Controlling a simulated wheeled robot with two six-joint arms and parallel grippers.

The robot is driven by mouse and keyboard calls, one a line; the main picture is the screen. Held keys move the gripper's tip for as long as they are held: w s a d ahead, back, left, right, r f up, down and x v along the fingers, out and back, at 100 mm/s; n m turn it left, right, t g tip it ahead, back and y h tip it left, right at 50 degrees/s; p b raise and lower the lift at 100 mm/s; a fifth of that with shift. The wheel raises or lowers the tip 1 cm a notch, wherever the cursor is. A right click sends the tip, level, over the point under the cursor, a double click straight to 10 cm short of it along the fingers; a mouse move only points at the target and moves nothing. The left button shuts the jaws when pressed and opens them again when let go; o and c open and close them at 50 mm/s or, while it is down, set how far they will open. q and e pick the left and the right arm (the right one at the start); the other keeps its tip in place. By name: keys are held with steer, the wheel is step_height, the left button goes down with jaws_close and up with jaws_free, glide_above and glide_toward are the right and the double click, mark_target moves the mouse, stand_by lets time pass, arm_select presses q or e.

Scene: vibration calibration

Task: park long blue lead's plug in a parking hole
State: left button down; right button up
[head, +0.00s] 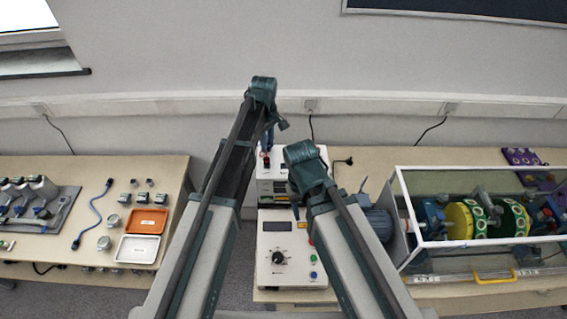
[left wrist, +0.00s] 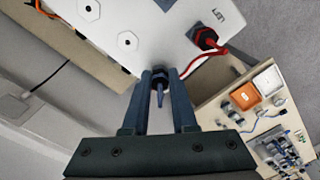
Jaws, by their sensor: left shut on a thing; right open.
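My left gripper (left wrist: 160,98) is shut on a dark blue plug (left wrist: 161,78) in the left wrist view. The plug is at the edge of a white panel (left wrist: 150,15); I cannot tell whether it touches the panel or sits in a hole. Two holes with pale hexagonal rims, a nearer one (left wrist: 127,40) and a farther one (left wrist: 88,10), show empty. In the head view my left gripper (head: 267,140) hangs over the white upper box (head: 282,158), mostly hidden by its arm. My right gripper (head: 298,208) is open in front of that box, partly hidden.
A red plug (left wrist: 207,38) with its lead stands in the panel beside the held plug. A dial unit (head: 290,272) stands below the upper box. A clear-walled rig (head: 480,250) is at right. A left table (head: 60,170) holds trays and a blue lead (head: 92,212).

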arm_select(q)
steer(key=shift+f, duration=0.25)
stand_by(0.5)
steer(key=c, duration=0.6)
jaws_free()
steer(key=shift+r, duration=0.15)
steer(key=shift+r+p, duration=2.35)
steer(key=shift+r, duration=0.1)
